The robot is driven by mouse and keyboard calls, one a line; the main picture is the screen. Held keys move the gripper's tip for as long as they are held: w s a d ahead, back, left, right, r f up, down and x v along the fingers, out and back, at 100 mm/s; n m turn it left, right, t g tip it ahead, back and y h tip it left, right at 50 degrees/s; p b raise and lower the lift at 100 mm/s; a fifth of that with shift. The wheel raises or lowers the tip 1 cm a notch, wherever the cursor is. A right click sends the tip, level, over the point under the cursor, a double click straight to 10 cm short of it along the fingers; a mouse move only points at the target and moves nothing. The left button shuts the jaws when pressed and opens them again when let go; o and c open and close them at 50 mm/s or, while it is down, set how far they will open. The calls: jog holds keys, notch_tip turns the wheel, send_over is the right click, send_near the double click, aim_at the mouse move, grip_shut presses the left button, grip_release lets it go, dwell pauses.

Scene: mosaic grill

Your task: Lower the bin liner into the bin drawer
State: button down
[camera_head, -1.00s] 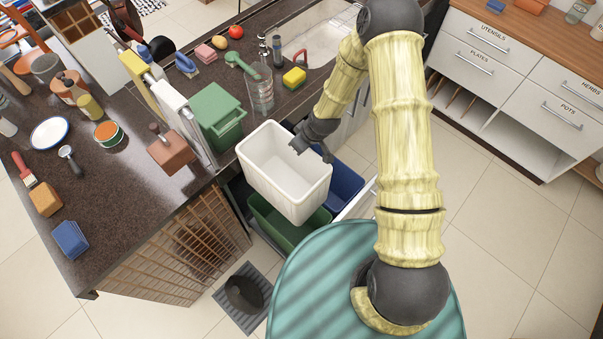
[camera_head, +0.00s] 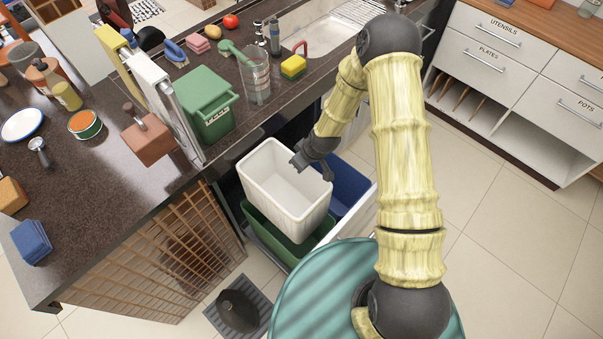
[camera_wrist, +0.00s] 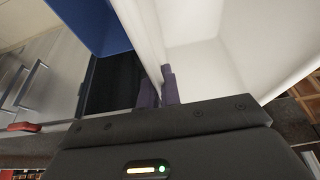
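The bin liner is a white open-topped tub (camera_head: 287,207). My gripper (camera_head: 328,170) is shut on its right rim, and the liner hangs roughly upright over the pulled-out bin drawer. In the wrist view the fingers (camera_wrist: 168,88) pinch the liner's wall (camera_wrist: 205,62). The drawer holds a green bin (camera_head: 283,247) under and in front of the liner and a blue bin (camera_head: 348,186) to its right. The liner hides much of the green bin, so I cannot tell how far its base is inside. The drawer's white front (camera_head: 357,215) shows at the right.
The dark counter (camera_head: 105,195) edge lies close to the liner's left. A green caddy (camera_head: 205,105) and a clear glass (camera_head: 256,78) stand near that edge. A black pedal bin or similar dark object (camera_head: 237,308) sits on a floor mat. Floor at right is clear.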

aim_at(316, 187)
jog(key=shift+f+b, duration=1)
jog(key=shift+f, duration=0.55)
jog(key=shift+f+b, duration=7.2)
jog(key=shift+f, duration=3.3)
jog(key=c, duration=1.5)
grip_release()
jog(key=shift+c, duration=0.2)
jog(key=shift+r, duration=0.1)
jog(key=p+v, duration=0.1)
jog(key=v, duration=1.6)
jog(key=shift+s+d, duration=0.1)
jog(key=shift+d, duration=0.1)
jog(key=shift+r, duration=0.1)
